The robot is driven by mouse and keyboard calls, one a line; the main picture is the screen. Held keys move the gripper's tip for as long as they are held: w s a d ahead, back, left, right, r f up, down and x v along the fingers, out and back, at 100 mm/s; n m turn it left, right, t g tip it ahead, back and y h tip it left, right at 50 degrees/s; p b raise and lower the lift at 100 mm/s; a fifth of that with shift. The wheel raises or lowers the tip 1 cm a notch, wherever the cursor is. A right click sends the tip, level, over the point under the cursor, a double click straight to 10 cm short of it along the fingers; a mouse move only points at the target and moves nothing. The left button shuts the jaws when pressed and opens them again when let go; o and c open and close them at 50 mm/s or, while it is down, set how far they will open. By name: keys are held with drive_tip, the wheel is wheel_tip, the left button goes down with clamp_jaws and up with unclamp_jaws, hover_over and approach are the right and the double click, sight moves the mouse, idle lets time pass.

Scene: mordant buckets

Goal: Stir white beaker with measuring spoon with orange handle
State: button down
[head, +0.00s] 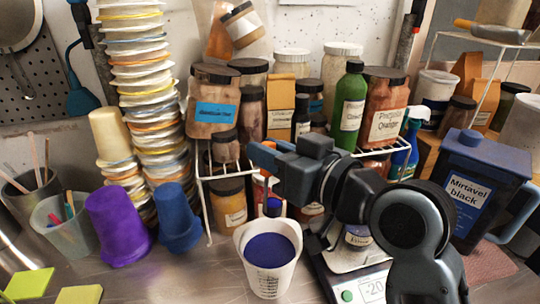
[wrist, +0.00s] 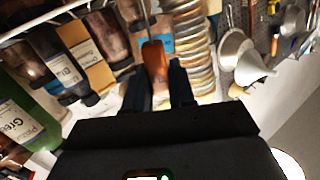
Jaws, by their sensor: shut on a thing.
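The white beaker (head: 268,278) stands upright on the metal counter at the front middle of the head view, with dark blue liquid inside. My gripper (head: 262,152) is above it, in front of the jar shelf. In the wrist view, my gripper (wrist: 157,88) is shut on the orange handle of the measuring spoon (wrist: 154,58). The spoon's far end is hidden in that view. In the head view, a small orange, white and blue shape shows just behind the beaker's rim; I cannot tell if it is part of the spoon.
A wire shelf (head: 201,188) with several jars and a green bottle (head: 348,108) stands behind. Purple (head: 117,225) and blue (head: 178,217) cups are left of the beaker. A scale (head: 368,287) is close on its right, and a Mirtavel black container (head: 480,185) stands farther right.

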drive_tip(key=shift+r, duration=3.65)
